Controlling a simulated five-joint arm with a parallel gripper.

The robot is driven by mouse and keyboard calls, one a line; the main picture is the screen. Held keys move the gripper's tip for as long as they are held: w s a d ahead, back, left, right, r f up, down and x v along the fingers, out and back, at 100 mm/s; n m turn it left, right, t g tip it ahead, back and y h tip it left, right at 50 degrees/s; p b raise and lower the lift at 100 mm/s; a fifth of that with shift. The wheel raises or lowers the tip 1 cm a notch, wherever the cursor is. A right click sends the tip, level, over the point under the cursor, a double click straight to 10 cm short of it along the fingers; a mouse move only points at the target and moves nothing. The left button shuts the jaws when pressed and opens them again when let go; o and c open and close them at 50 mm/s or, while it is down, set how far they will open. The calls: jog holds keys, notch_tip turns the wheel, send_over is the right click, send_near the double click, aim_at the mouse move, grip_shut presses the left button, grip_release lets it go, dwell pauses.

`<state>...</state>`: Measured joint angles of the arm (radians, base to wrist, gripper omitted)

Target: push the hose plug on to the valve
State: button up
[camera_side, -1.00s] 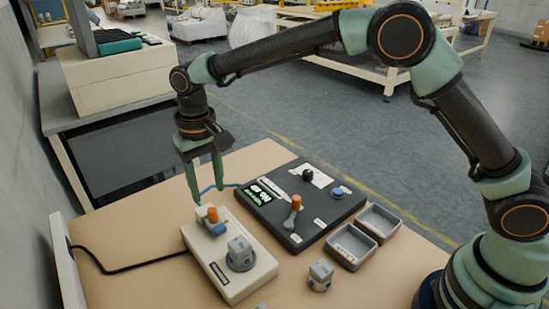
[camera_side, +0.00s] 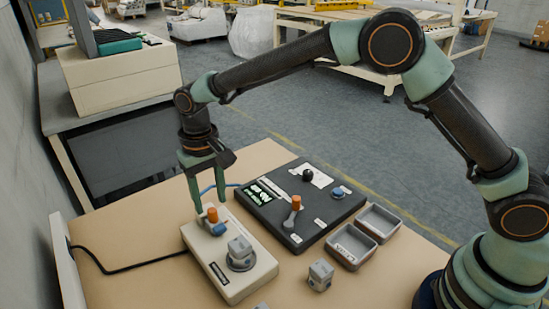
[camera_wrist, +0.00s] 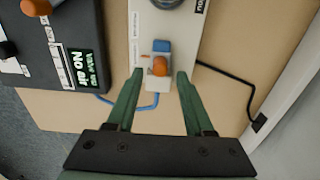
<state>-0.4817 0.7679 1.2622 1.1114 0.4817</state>
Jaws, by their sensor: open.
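The hose plug, a pale block with an orange knob (camera_side: 212,215), sits at the far end of the beige box (camera_side: 222,275). It also shows in the wrist view (camera_wrist: 160,82), with a blue hose (camera_wrist: 145,106) running from its near end. A blue part (camera_wrist: 160,46), seemingly the valve's, is against or close to its far end; I cannot tell whether they are joined. My gripper (camera_side: 209,202) points down over the plug. In the wrist view its open fingers (camera_wrist: 160,73) stand on either side of the plug, with gaps, and hold nothing.
A black panel (camera_side: 275,222) with an orange-topped lever stands to the right; its display reads "NO air" in the wrist view. A grey knob block (camera_side: 240,250) is on the beige box. A loose grey block (camera_side: 320,275) and two trays (camera_side: 350,264) lie nearby. A black cable (camera_side: 130,268) runs left.

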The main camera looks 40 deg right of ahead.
aim_at(212, 209)
jog(key=shift+f, duration=2.15)
jog(key=shift+c, duration=0.3)
jog(key=c, duration=0.7)
jog(key=shift+o, duration=0.3)
jog(key=shift+s, duration=2.35)
jog(key=shift+r, duration=0.1)
jog(key=o, duration=0.7)
